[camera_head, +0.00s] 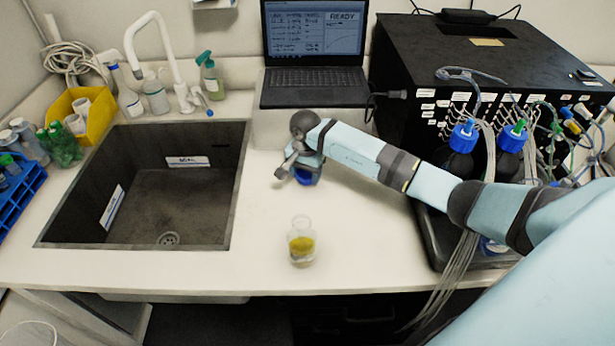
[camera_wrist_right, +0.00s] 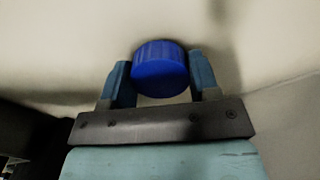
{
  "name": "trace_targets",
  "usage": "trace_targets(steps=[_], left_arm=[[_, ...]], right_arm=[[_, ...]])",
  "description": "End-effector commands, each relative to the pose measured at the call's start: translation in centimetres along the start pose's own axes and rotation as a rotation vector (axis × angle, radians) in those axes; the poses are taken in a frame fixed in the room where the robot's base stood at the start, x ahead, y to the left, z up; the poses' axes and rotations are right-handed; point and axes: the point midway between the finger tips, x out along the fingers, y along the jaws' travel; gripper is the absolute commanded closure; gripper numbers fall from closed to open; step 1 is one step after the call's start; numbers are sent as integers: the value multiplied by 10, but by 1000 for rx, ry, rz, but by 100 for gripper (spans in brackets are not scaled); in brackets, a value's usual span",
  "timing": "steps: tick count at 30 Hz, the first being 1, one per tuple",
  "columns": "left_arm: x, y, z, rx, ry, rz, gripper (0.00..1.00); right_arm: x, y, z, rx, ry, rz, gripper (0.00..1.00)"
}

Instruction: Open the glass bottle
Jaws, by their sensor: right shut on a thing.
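The glass bottle (camera_head: 301,243) is small and clear, with yellow content. It stands upright on the white counter in the head view, and its neck shows no cap. My right gripper (camera_head: 304,175) is behind the bottle, apart from it, and shut on a blue cap (camera_head: 304,179). In the right wrist view the ribbed blue cap (camera_wrist_right: 160,72) sits between the two fingers of the right gripper (camera_wrist_right: 160,80). I cannot tell whether the cap touches the counter. My left gripper is not in view.
A dark sink (camera_head: 130,221) lies to the left. A laptop (camera_head: 314,85) stands at the back. A black machine (camera_head: 470,50) with tubing and blue-capped dark bottles (camera_head: 459,165) fills the right. The counter (camera_head: 255,245) around the glass bottle is clear.

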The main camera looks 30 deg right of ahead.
Motion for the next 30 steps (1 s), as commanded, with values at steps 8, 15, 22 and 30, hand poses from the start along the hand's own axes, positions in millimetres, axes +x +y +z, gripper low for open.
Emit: trace_targets(steps=[8,15,22,30], left_arm=[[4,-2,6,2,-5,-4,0],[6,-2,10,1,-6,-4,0],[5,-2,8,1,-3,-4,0],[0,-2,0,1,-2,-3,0]], right_arm=[[7,0,2,-2,1,0,73],[11,-1,1,-2,1,-2,35],[11,0,1,-2,1,0,19],[3,0,2,-2,-1,1,19]])
